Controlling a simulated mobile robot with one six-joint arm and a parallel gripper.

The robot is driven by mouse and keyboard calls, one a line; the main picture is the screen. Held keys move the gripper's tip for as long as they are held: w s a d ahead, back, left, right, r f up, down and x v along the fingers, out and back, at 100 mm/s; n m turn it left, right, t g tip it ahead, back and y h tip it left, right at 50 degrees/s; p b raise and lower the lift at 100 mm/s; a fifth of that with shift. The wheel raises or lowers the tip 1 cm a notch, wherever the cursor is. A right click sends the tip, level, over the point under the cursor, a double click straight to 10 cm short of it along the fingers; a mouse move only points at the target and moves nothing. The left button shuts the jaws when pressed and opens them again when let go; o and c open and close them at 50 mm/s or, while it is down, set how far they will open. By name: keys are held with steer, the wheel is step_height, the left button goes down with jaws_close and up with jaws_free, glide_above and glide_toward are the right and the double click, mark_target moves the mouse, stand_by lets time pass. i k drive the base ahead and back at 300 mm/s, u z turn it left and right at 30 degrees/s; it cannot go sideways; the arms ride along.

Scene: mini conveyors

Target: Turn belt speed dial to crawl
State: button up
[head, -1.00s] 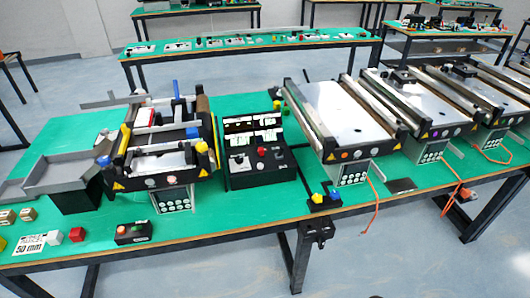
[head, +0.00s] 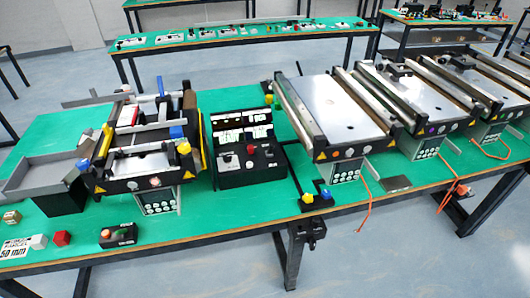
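A black control box (head: 245,178) stands upright near the middle of the green table, between the conveyors. Its sloped face carries a small dark dial with pale markings (head: 227,160) at the left and a red knob or button (head: 250,149) to the right of it. I cannot tell which of these is the belt speed dial, and labels and pointer setting are too small to read. My gripper is not in view.
A small conveyor unit (head: 150,184) stands left of the box, and larger conveyors (head: 345,108) stand to the right. Green tabletop (head: 225,220) is clear before the control box.

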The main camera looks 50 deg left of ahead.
mark_target(227, 158)
steer(key=z, duration=1)
steer(key=k, duration=1.35)
steer(key=u, duration=1.6)
